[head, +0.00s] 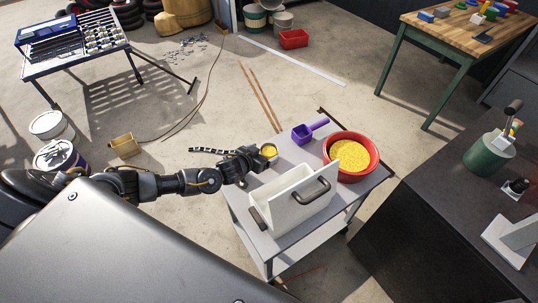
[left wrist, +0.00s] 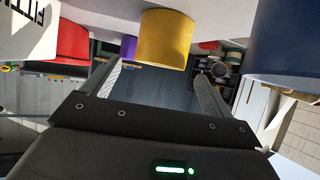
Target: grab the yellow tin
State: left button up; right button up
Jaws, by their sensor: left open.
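The yellow tin (head: 268,151) stands near the far left edge of the grey cart (head: 287,240), its top facing up. My left gripper (head: 254,160) is at that edge, close beside the tin on its left. In the left wrist view, the tin (left wrist: 166,40) shows ahead, between the lines of the two spread fingers (left wrist: 160,78). The fingers are open and nothing is held between them. I cannot tell how small the gap to the tin is. My right gripper is not in view.
A white box with a dark handle (head: 292,200) stands just in front of the tin. Behind are a purple scoop (head: 308,131) and a red tub (head: 373,170) of yellow grains. In the left wrist view, a dark blue cylinder (left wrist: 285,40) is close at the right.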

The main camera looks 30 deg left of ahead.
aim_at(269, 154)
pick_arm(q)
jog(key=shift+x, duration=1.35)
jog(key=shift+r, duration=0.1)
jog(key=c, duration=1.2)
